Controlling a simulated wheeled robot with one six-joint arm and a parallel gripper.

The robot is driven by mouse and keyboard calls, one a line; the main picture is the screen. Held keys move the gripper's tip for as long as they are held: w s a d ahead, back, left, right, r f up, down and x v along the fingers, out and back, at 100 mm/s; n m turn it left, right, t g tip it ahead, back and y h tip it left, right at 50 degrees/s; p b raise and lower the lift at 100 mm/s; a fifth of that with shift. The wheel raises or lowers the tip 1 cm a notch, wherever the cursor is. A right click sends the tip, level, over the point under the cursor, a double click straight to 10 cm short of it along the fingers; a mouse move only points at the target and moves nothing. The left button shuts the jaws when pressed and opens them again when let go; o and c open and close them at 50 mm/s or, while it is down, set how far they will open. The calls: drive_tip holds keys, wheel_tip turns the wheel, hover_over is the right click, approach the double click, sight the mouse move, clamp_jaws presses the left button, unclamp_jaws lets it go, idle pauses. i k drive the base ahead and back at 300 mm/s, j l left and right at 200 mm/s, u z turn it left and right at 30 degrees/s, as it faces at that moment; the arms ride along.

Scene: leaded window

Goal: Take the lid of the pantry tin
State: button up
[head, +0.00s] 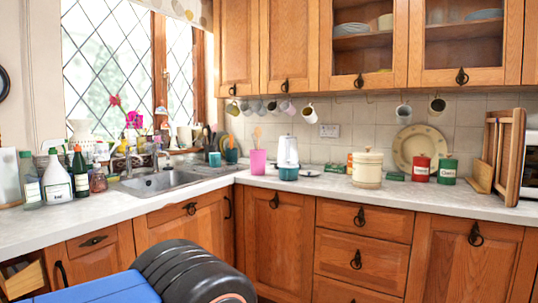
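A cream, round lidded tin (367,172) stands upright on the right-hand counter, in front of the tiled wall. Its lid (367,155) has a small knob and sits on top. A red lidded tin (421,168) and a green lidded tin (447,170) stand to its right, both with lids on. No label that I can read says which is the pantry tin; the cream one is the largest. My blue and black arm shows at the bottom left of the head view, well apart from the tins. My gripper is out of view.
A cream plate (413,146) leans on the wall behind the tins. A wooden rack (507,152) stands at the right. A pink cup (258,161) and a white appliance (288,151) stand left of the cream tin. Mugs hang above. The counter (330,187) before the tins is clear.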

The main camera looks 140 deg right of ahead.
sight(368, 151)
drive_tip(key=z, duration=5.35)
drive_tip(key=i+j+z, duration=0.2)
